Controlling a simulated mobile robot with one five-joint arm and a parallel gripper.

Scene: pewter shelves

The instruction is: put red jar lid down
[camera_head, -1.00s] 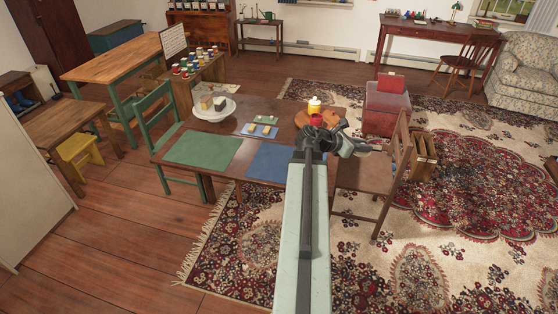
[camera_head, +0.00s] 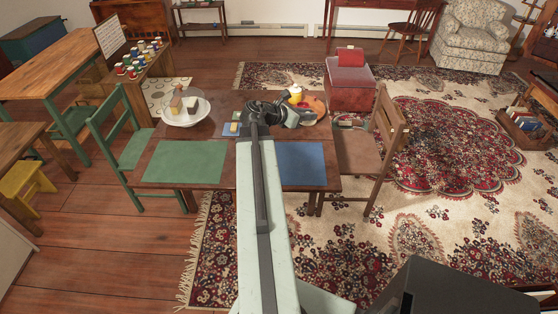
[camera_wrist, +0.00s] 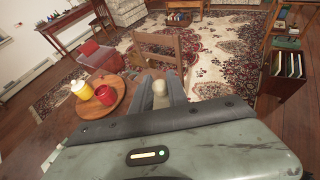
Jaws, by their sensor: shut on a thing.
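My gripper (camera_wrist: 160,92) is shut on a pale, rounded lid (camera_wrist: 160,87), which I take for the red jar's lid. In the head view my gripper (camera_head: 306,118) is dark, points right, and shows just in front of the round wooden tray (camera_head: 317,102); the lid is hard to make out there. On the tray (camera_wrist: 120,101) in the wrist view, left of my fingers, stand the red jar (camera_wrist: 106,95), apparently open on top, and a yellow jar (camera_wrist: 84,91). The yellow jar (camera_head: 295,91) also shows in the head view; the red jar is mostly hidden behind my gripper.
The table bears a green mat (camera_head: 185,162), a blue mat (camera_head: 301,164) and a white plate (camera_head: 203,110) with blocks. My arm covers the table's middle. A wooden chair (camera_head: 388,130) stands at its right, a green chair (camera_head: 113,135) at its left. A red box (camera_head: 350,85) stands behind.

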